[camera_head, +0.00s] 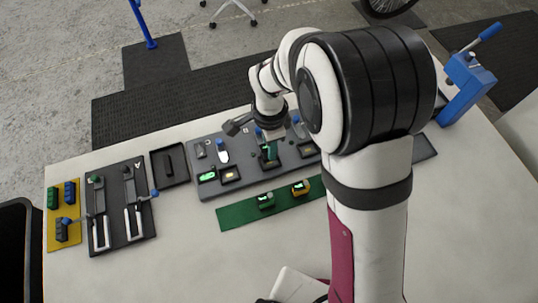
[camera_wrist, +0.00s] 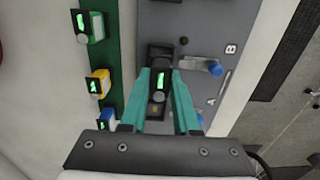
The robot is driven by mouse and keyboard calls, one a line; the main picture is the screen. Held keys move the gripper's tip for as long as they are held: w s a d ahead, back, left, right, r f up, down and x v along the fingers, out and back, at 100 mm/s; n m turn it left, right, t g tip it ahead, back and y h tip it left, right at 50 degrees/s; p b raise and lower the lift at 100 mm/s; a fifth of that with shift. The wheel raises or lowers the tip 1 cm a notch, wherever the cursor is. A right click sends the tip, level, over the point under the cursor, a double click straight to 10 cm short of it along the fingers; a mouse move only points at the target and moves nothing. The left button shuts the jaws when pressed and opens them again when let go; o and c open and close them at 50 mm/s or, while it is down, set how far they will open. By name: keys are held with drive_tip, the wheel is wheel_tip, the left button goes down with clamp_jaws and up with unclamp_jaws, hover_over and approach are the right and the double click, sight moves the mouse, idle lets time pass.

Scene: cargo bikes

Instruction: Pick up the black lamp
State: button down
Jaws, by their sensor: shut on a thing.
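The black lamp (camera_wrist: 160,80), with a lit green display and a round silver knob, is between the teal fingers of my gripper (camera_wrist: 161,76) in the wrist view. The fingers are shut on its two sides. A black holder shows around its far end, over the grey board (camera_wrist: 205,22); I cannot tell whether the lamp is clear of it. In the head view my gripper (camera_head: 269,150) points down over the middle of the grey board (camera_head: 245,150), and the lamp is mostly hidden by the fingers.
A green strip in front of the board holds a green lamp (camera_head: 265,200) and a yellow lamp (camera_head: 300,188); a blue lamp (camera_wrist: 108,118) also shows in the wrist view. Left are an empty black tray (camera_head: 169,165), a tool board (camera_head: 122,205) and a yellow mat (camera_head: 63,240). The front table is largely clear.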

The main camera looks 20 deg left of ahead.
drive_tip(key=shift+r, duration=1.9)
